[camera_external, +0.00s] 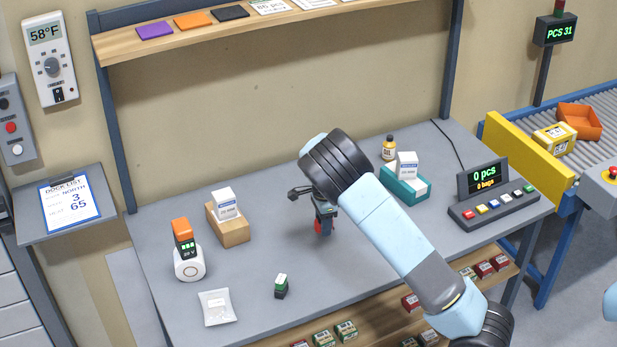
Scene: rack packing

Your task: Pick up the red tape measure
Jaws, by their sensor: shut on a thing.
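The red tape measure (318,227) is at the middle of the grey workbench, a small red patch low between the fingers of my gripper (325,222). My gripper points down and is shut on it. The fingers and the arm above hide most of the tape measure. I cannot tell whether it touches the bench top or is just above it.
A teal holder (404,190), a yellow bottle (389,148) and a button console (492,207) stand right.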

